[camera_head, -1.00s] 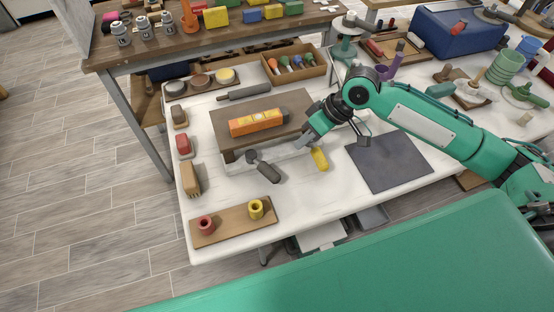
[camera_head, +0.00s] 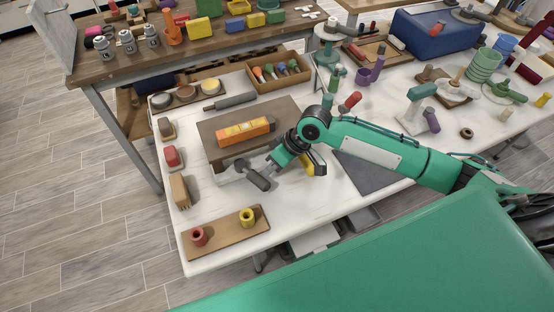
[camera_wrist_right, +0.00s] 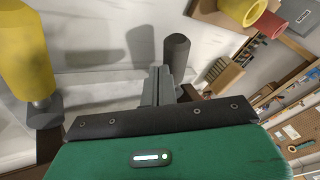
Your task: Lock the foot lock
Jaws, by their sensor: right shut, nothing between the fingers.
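I cannot tell for sure which thing is the foot lock. A dark grey lever handle (camera_head: 257,180) lies tilted at the front edge of the brown board on the white table, with a round grey end at its upper left. My right gripper (camera_head: 272,167) is shut and empty, just right of this handle. In the wrist view its fingers (camera_wrist_right: 161,84) point toward the table, with a dark cylinder (camera_wrist_right: 177,52) close by at their right. I cannot tell whether they touch. My left gripper is not in view.
A yellow handle (camera_head: 307,165) is close to my right wrist; a yellow cylinder (camera_wrist_right: 25,50) fills the wrist view's left. An orange level (camera_head: 246,131) lies on the brown board (camera_head: 215,135). A wooden plate with red and yellow rings (camera_head: 222,238) is at the front left.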

